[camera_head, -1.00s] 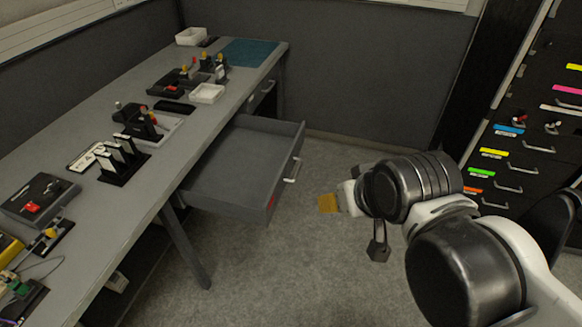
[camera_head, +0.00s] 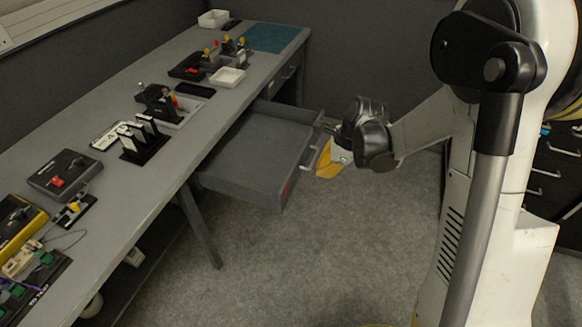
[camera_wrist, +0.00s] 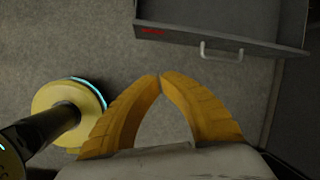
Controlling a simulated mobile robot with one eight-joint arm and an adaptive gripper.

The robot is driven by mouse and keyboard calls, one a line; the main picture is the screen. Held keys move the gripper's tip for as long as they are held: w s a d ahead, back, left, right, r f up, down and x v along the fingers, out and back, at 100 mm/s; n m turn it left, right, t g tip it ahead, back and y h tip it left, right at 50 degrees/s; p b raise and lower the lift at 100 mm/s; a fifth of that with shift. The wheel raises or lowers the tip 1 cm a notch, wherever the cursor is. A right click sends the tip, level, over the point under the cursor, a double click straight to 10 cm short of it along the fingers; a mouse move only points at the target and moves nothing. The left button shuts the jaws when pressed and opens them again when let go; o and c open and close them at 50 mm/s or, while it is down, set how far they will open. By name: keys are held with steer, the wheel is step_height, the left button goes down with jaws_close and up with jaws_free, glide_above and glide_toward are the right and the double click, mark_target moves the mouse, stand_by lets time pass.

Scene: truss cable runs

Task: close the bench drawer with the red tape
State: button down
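The grey bench drawer (camera_head: 250,157) with the red tape (camera_head: 287,188) on its front stands pulled out from under the bench. It looks empty inside. Its pale handle (camera_head: 309,158) is on the front face. In the wrist view the drawer (camera_wrist: 250,18) is at the top, with the red tape (camera_wrist: 154,31) left of the handle (camera_wrist: 222,49). My gripper (camera_wrist: 160,77) has its yellow fingertips together with nothing between them. The tips lie short of the drawer front, left of the handle in that view. In the head view my gripper (camera_head: 326,174) is just right of the drawer front.
The grey bench top (camera_head: 135,205) carries devices, card holders and white trays. A second drawer (camera_head: 289,72) beyond the open one looks shut. A dark drawer cabinet (camera_head: 550,165) stands at the right, partly behind my arm. Grey floor (camera_head: 335,240) is clear before the bench.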

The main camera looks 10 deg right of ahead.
steer(key=w+a+f+m+b, duration=0.1)
steer(key=w+a+f+b, duration=0.1)
steer(key=f, duration=0.6)
steer(key=w+a+f+m+b, duration=0.2)
steer(key=w+a+f+b, duration=0.1)
steer(key=f, duration=0.5)
steer(key=shift+w+a+m+g+y+b, duration=0.15)
steer(key=shift+a+m+g+y+b, duration=0.25)
steer(key=shift+a, duration=0.45)
